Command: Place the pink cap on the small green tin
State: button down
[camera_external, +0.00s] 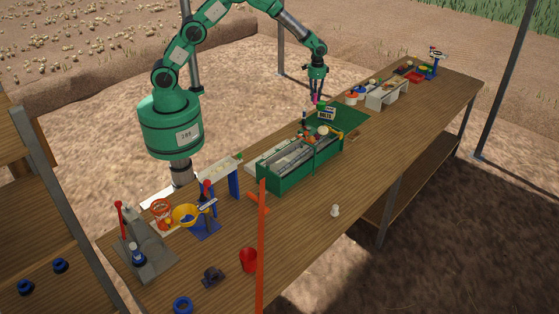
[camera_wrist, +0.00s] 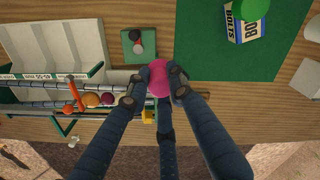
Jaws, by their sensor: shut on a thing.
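My gripper (camera_wrist: 158,82) is shut on the pink cap (camera_wrist: 159,76), which sits between its fingertips in the wrist view. In the external view my gripper (camera_external: 316,91) hangs over the bench by the green mat, with a bit of pink showing at its tips. A round green top (camera_wrist: 254,8), which looks like the small green tin, is at the upper right of the wrist view, partly cut off by the picture edge.
A bolts box (camera_wrist: 243,27) stands on the green mat (camera_wrist: 205,60). A small green pad (camera_wrist: 127,57) carries a dark and red item. White bins (camera_external: 382,99) stand farther along the bench.

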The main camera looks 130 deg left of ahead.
jog(key=s+a+n+p, duration=0.1)
jog(key=s+a+n, duration=0.15)
jog(key=s, duration=0.55)
jog(key=s+a+n, duration=0.2)
jog(key=s+a, duration=0.1)
jog(key=s, duration=0.6)
jog(key=shift+w+d+f, duration=0.1)
jog(key=shift+d+f, duration=0.05)
jog(key=shift+f, duration=1.1)
jog(key=shift+w+d+f, duration=0.1)
jog(key=shift+f, duration=1.1)
jog(key=shift+w+a, duration=0.1)
jog(key=p, duration=0.2)
send_over(321, 102)
jog(key=shift+w+f, duration=0.2)
jog(key=shift+f, duration=0.55)
jog(key=shift+f, duration=1.75)
jog(key=shift+f, duration=0.15)
